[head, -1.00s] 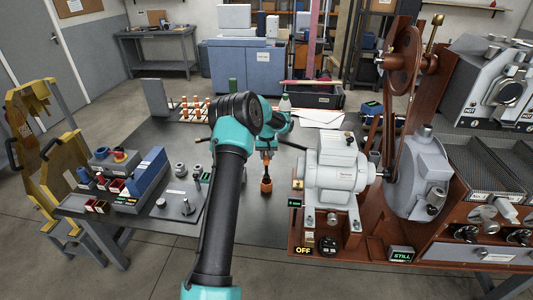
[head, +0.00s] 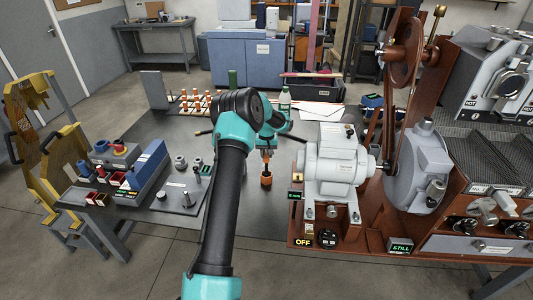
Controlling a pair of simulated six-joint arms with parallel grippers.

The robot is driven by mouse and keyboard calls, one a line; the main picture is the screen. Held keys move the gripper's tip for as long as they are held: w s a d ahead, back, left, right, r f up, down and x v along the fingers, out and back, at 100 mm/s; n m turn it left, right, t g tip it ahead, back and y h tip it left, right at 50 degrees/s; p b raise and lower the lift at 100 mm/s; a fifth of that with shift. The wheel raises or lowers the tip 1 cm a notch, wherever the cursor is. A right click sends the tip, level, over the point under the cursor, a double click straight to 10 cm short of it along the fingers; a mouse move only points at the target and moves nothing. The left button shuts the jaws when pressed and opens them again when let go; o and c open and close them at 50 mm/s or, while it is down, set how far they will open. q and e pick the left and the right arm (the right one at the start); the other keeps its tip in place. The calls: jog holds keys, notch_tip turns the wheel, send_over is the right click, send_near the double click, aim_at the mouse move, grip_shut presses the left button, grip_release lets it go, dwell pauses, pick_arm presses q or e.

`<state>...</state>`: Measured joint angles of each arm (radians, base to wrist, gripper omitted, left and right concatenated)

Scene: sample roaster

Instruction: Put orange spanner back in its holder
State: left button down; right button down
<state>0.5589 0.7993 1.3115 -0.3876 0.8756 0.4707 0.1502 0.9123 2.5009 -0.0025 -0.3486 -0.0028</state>
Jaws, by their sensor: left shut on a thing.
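My left gripper (head: 266,151) hangs pointing down over the middle of the table, left of the grey motor. It is shut on the orange spanner (head: 266,181), whose orange end shows just below the fingers. The fingers and arm hide the rest of the spanner. I cannot tell whether its lower end touches the table. A rack with several orange-and-white upright pieces (head: 194,100) stands at the back left of the table. I cannot make out for sure which thing is the spanner's holder. My right gripper is not in view.
The grey motor (head: 335,165) on its brown base stands close to the right. A grey plate with posts (head: 181,195) and a blue block (head: 149,164) are at left.

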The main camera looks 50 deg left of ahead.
pick_arm(q)
jog(key=shift+f, duration=1.45)
jog(key=c, duration=0.8)
grip_release()
notch_tip(320, 180, up, 17)
jog(key=shift+r, duration=0.15)
dwell(0.6)
